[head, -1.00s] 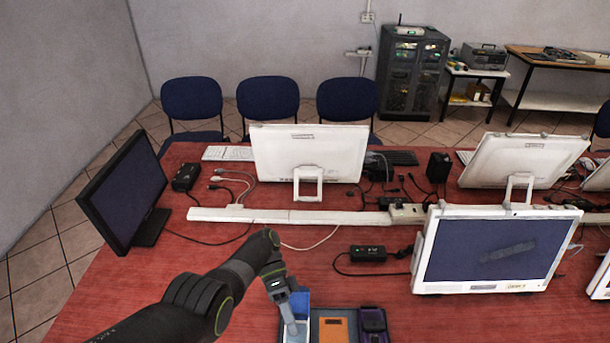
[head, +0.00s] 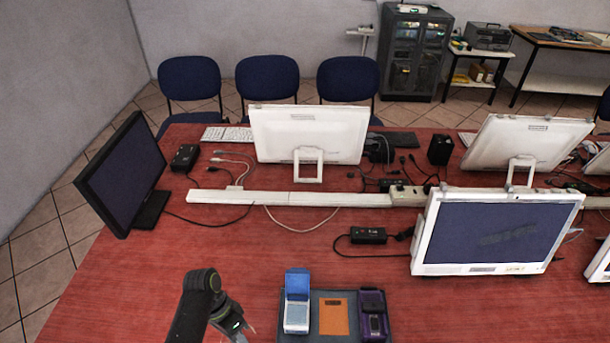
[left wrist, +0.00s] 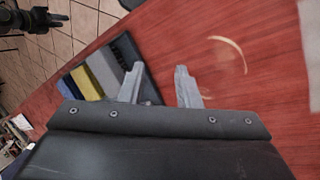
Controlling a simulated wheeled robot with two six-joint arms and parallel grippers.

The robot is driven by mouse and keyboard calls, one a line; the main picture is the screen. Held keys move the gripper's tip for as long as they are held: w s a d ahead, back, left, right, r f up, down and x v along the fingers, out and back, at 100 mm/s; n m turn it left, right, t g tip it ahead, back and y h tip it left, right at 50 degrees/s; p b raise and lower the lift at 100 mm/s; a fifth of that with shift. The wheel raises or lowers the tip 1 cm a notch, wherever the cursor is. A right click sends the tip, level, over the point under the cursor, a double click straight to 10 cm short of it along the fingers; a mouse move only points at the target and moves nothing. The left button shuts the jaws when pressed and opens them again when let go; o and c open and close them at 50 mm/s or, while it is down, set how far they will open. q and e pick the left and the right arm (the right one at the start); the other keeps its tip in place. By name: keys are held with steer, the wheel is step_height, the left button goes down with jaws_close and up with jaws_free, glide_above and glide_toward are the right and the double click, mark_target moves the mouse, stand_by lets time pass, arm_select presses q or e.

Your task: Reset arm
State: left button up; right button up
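My left gripper (head: 238,335) is at the bottom of the head view, partly cut off, left of the grey tray. In the left wrist view, its two grey fingers (left wrist: 160,70) are apart with nothing between them, above the red table. My right gripper is outside the head view; a dark gripper (left wrist: 52,22) at the top left of the left wrist view appears to be it, small, over the tiled floor, with its fingertips apart. The tray (head: 345,294) holds an open blue-lidded box (head: 297,302), an orange pad (head: 333,316) and a purple device (head: 373,315).
A black monitor (head: 125,180) stands at the table's left. White monitors (head: 305,132) stand at the back and right (head: 495,232). A white cable trunk (head: 290,198), a black adapter (head: 368,235) and loose cables lie between them.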

arm_select(q)
steer(key=s+a+r+n+t+y, duration=0.6)
steer(key=s+a+r+n+t, duration=0.15)
steer(key=s+a+r, duration=0.75)
step_height(320, 180, down, 30)
steer(key=g+b, duration=0.2)
steer(key=b, duration=0.4)
steer(key=s+f+b, duration=0.2)
steer(key=s+f, duration=0.6)
steer(key=f, duration=0.2)
steer(key=s+f+h+b, duration=0.1)
steer(key=s+f+b, duration=0.1)
steer(key=s+f, duration=0.5)
step_height(320, 180, down, 4)
steer(key=shift+s+d+f+g+b, duration=0.1)
steer(key=shift+s+d+g+b, duration=0.25)
steer(key=shift+d+b, duration=0.05)
